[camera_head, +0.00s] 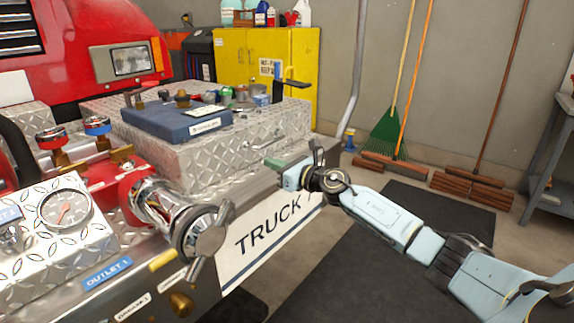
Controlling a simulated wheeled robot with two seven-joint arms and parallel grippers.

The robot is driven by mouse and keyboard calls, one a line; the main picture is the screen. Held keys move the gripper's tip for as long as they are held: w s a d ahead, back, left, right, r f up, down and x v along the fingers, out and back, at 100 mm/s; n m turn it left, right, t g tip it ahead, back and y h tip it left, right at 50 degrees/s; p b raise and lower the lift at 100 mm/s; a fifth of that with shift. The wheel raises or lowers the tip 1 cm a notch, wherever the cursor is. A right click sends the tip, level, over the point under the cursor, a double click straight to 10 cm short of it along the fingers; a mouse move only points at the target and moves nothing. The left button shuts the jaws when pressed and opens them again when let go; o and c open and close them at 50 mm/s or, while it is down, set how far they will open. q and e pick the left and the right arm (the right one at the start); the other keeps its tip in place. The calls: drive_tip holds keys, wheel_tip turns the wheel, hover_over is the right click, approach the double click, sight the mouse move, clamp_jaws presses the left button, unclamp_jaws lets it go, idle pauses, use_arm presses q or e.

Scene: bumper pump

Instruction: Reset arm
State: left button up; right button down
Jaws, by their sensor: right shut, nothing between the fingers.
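My right arm comes in from the lower right of the head view. Its gripper (268,163) is shut and empty, beside the front edge of the truck bumper, just above the white TRUCK sign (270,238). The fingertips are small and partly hidden at this angle. My left arm and gripper are not in view.
The pump panel with a gauge (64,210) and a chrome capped outlet (185,222) stands at the left. A blue case (165,122) with small parts lies on the diamond-plate box (245,150). A yellow cabinet (300,60) and brooms (388,135) stand behind. Floor is free at centre right.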

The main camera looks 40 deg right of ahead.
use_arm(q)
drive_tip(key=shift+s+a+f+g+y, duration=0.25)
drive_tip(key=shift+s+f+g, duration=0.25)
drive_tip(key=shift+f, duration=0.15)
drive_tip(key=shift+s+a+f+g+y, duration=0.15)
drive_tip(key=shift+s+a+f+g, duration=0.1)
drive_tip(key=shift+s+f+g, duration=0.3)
use_arm(e)
drive_tip(key=shift+v, duration=2.1)
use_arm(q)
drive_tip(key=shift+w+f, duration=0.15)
